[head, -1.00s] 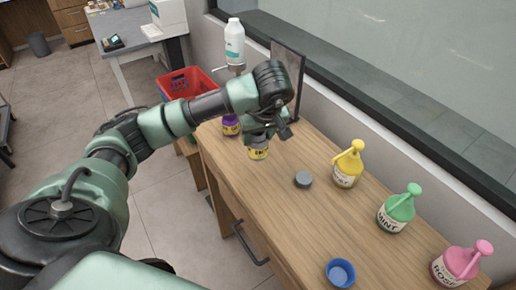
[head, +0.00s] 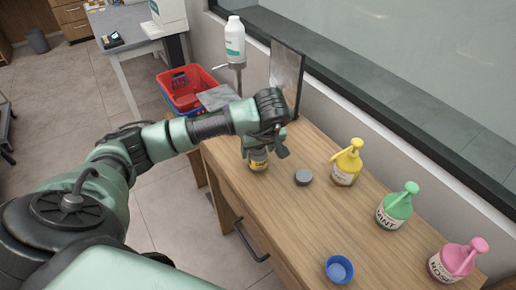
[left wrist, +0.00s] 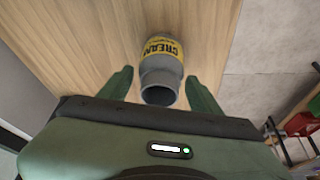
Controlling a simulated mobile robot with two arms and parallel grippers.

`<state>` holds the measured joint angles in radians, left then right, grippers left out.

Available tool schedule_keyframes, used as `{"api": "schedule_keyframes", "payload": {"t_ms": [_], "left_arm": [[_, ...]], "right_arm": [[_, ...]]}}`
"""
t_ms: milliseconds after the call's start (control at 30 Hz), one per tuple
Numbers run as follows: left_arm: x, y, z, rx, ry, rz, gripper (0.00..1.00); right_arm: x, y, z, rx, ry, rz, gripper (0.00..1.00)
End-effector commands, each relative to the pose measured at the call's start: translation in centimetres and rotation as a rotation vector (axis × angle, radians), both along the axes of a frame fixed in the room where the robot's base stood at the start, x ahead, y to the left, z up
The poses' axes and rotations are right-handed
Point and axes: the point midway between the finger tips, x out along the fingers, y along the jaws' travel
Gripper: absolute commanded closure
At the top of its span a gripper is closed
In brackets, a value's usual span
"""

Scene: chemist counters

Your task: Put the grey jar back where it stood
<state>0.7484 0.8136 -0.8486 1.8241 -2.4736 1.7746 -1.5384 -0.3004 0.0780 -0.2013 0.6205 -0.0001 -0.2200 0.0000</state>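The grey jar (head: 258,164) with a yellow label stands on the wooden counter, partly hidden by my left gripper in the head view. In the left wrist view the grey jar (left wrist: 161,74) shows its yellow "CREAM" label and an open grey mouth facing the camera. My left gripper (left wrist: 160,86) is open, with a finger on each side of the jar and gaps between fingers and jar. In the head view my left gripper (head: 259,149) is over the jar. My right gripper is not in view.
A grey round lid-like piece (head: 303,177) lies right of the jar. Yellow (head: 345,165), green (head: 394,211) and pink (head: 455,262) pump bottles line the wall side. A blue bowl (head: 339,271) sits near the front. A mirror-like panel (head: 287,72) stands behind my gripper.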

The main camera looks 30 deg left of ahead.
Motion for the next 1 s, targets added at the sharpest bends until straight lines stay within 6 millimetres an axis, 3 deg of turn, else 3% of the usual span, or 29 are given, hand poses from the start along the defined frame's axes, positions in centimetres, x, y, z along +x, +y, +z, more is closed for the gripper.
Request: {"api": "schedule_keyframes", "payload": {"t_ms": [467,733,900,1000], "left_arm": [[0.0,-0.3,0.9,-0.001,-0.004,-0.002,0.28],[-1.3,-2.0,6.1,0.000,-0.008,-0.004,0.28],[-2.1,-2.9,9.7,0.002,-0.006,-0.002,0.28],[-2.4,-3.3,10.6,0.002,-0.004,-0.003,0.28]], "right_arm": [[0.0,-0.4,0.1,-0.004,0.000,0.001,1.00],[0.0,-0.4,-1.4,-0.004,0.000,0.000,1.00],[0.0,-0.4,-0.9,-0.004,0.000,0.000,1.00],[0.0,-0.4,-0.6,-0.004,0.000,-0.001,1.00]]}}
